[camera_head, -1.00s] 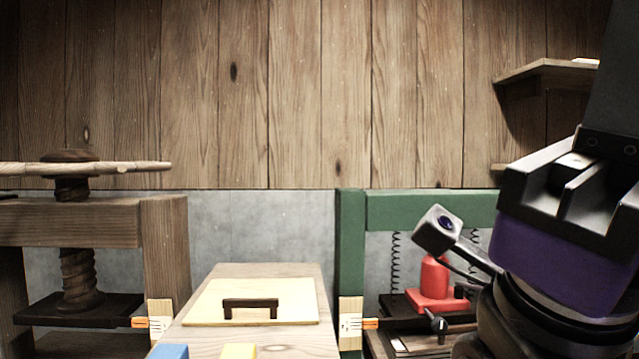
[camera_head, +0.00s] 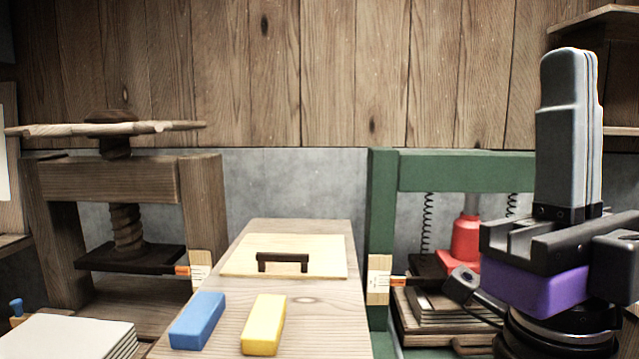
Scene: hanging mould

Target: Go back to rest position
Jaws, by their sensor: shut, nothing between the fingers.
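My gripper (camera_head: 574,56) is at the right of the head view. Its long grey fingers point upward and lie together, shut, with nothing seen between them. Its black palm and purple band show below the fingers. It is in front of the green-framed press (camera_head: 455,172) and hides part of that press's right side. The gripper appears apart from the things around it.
A wooden screw press (camera_head: 110,182) stands at left. A bench holds a handled board (camera_head: 240,262), a blue block (camera_head: 197,320) and a yellow block (camera_head: 264,323). A red jack (camera_head: 466,240) is in the green press. White sheets (camera_head: 65,338) lie lower left. A shelf (camera_head: 595,20) is upper right.

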